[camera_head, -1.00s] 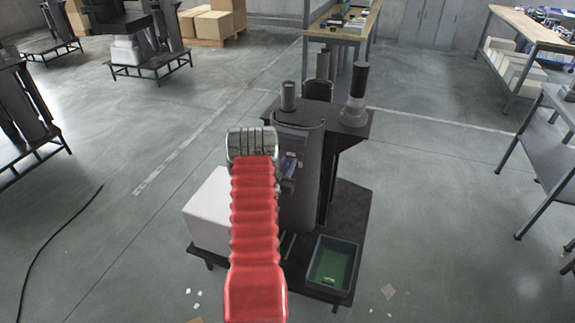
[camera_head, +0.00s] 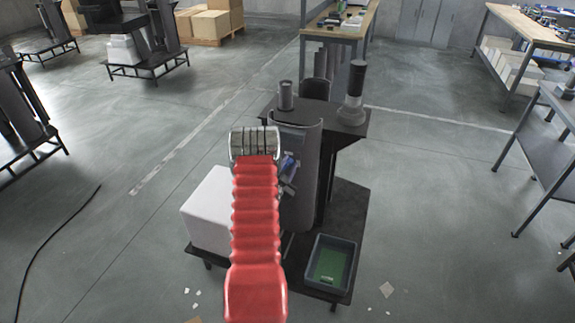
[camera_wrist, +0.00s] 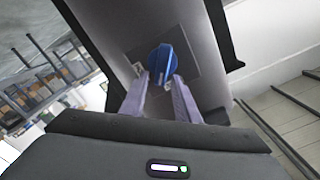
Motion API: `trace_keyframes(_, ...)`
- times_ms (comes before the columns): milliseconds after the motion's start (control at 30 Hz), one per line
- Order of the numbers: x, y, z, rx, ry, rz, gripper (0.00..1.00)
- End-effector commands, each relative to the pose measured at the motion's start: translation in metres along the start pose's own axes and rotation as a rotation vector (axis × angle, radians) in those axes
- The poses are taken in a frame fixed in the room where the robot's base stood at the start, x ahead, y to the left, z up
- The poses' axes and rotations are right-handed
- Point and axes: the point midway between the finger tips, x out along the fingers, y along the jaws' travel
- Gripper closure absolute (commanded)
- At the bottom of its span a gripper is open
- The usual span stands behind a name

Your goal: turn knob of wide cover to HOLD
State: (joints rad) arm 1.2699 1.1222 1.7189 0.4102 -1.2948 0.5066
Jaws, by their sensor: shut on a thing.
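The wide cover (camera_head: 301,200) is a tall dark grey curved panel on the lift column, in the middle of the head view. It also fills the upper middle of the wrist view (camera_wrist: 205,65). A blue knob (camera_wrist: 162,62) sits on a square plate on the cover. My gripper (camera_wrist: 160,80) is shut on the knob, one finger on each side of it. In the head view the gripper (camera_head: 289,172) is mostly hidden behind my red-sleeved arm, and the knob cannot be made out clearly. No HOLD marking is readable.
A white box (camera_head: 208,210) stands left of the column on the cart base. A dark bin with a green bottom (camera_head: 331,262) sits at the front right. A black cylinder (camera_head: 355,90) stands on the column's top plate. Open floor surrounds the cart.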

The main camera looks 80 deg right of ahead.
Motion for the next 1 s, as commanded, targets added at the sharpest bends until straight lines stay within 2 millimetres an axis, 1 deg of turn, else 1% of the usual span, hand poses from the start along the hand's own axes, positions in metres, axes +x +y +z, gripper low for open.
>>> trace_keyframes(700,0.000,0.019,0.007,0.674,0.000,0.005,0.94)
trace_keyframes(1000,-0.001,0.023,0.011,0.879,-0.001,0.005,0.94)
